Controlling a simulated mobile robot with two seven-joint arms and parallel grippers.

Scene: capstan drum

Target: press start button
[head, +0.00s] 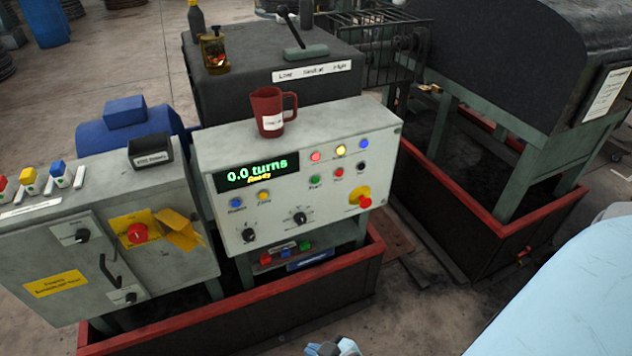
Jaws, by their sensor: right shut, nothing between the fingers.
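The control panel (290,215) is a pale grey box with a display (257,171) that reads "0.0 turns" and a smaller yellow line below. The green button (315,182), with a small label that seems to read "Start", is on its front, right of the display. A red button (339,173) and a black button (361,166) are to its right. My right gripper (333,348) shows only in part at the bottom edge, shut and empty, well below the panel and apart from it. My left gripper is out of view.
A red mug (268,111) stands on top of the panel. A red emergency knob (364,202) on yellow sticks out at its lower right. A grey cabinet (70,250) stands at left. Red-rimmed trays (240,322) surround the machine bases. Open floor lies in front.

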